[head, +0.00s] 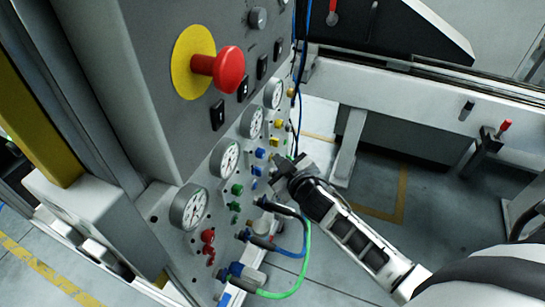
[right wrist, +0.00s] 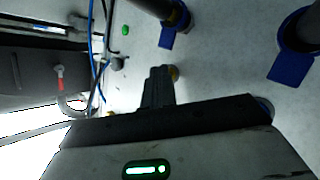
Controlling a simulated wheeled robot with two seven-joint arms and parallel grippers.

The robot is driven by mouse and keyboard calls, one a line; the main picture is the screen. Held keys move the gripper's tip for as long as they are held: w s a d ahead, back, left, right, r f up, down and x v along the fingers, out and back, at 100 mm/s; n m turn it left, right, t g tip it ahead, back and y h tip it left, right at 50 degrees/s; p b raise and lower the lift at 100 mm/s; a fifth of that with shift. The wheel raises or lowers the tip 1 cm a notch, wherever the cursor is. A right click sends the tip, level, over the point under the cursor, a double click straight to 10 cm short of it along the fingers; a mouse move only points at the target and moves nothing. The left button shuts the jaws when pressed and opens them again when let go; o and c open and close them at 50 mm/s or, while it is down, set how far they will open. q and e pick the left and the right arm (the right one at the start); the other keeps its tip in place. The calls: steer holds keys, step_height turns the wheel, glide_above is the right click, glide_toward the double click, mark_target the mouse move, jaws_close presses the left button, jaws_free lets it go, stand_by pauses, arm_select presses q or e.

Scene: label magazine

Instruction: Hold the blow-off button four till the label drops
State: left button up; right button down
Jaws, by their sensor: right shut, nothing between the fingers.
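My right gripper (head: 283,176) is at the lower part of the grey panel (head: 160,205), beside the lower buttons and hose fittings. Its fingers are shut and empty. In the right wrist view the closed fingers (right wrist: 158,88) point at the pale panel face, and a small brass-coloured part (right wrist: 174,73) shows partly behind their tip. Contact cannot be told. Small coloured buttons sit in pairs beside the gauges: red (head: 208,237), green (head: 237,189), blue (head: 260,154) and yellow (head: 278,124). I cannot read which is button four. No label can be made out. My left gripper is not in view.
A big red emergency knob (head: 230,69) on a yellow disc juts from the panel above several round gauges (head: 188,207). A green hose (head: 304,262) and blue tubes loop near my right gripper. A white machine beam (head: 420,100) runs behind; the floor between is open.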

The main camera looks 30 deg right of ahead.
steer(key=shift+s, duration=0.1)
steer(key=shift+s+d+p, duration=0.3)
steer(key=shift+s+d, duration=0.2)
steer(key=shift+d, duration=0.05)
steer(key=s+d, duration=0.1)
steer(key=s, duration=0.1)
steer(key=s+d+p, duration=0.1)
steer(key=s+d, duration=0.1)
steer(key=shift+d, duration=0.1)
stand_by(0.4)
stand_by(0.4)
